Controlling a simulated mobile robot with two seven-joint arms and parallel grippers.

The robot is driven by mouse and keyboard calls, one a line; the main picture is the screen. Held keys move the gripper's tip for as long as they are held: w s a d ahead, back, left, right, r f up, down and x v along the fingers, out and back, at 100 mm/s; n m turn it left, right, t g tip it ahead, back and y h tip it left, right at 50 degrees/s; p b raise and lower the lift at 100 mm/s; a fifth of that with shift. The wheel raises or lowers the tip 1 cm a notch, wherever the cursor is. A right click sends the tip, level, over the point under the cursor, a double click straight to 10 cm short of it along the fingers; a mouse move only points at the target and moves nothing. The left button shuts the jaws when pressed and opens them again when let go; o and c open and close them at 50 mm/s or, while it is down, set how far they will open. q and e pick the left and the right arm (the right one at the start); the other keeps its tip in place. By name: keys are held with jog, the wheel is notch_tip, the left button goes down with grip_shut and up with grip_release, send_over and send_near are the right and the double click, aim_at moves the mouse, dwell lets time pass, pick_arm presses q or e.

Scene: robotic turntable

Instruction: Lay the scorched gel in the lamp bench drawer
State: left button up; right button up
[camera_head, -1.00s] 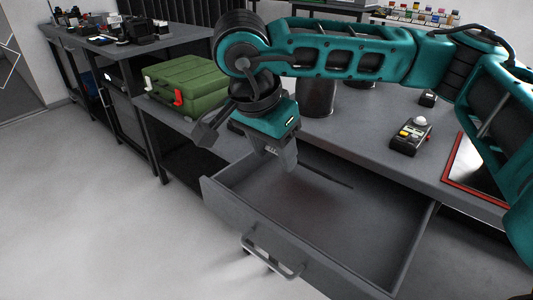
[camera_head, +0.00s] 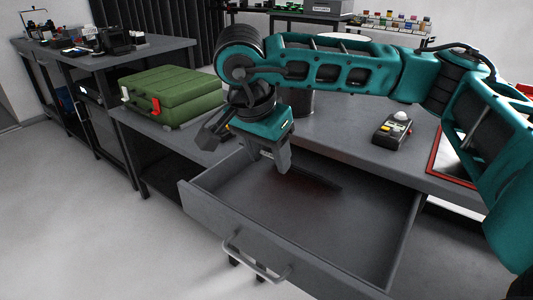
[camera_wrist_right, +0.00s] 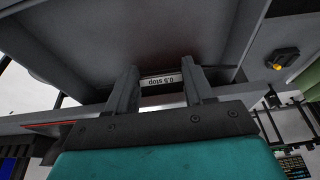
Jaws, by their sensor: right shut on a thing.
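The lamp bench drawer (camera_head: 243,222) stands pulled open under the bench, with its handle at the front. My right gripper (camera_head: 283,159) is over the drawer's back left part, pointing down. In the right wrist view my gripper (camera_wrist_right: 160,80) is shut on the label strip of the gel (camera_wrist_right: 160,79), which reads "0.5 stop". The gel sheet shows in the head view as a dark, reddish, see-through patch (camera_head: 306,188) within the drawer's outline. I cannot tell whether it touches the drawer floor. My left gripper is not in view.
A green case (camera_head: 170,95) lies on the bench to the left. A small control box (camera_head: 392,129) and a red-framed panel (camera_head: 450,160) lie on the bench to the right. The drawer looks otherwise empty, and the floor in front is clear.

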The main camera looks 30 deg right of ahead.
jog(key=shift+f, duration=0.3)
jog(key=o, duration=1.1)
jog(key=p+v, duration=0.3)
jog(key=v, duration=1)
jog(key=shift+s+f, duration=0.1)
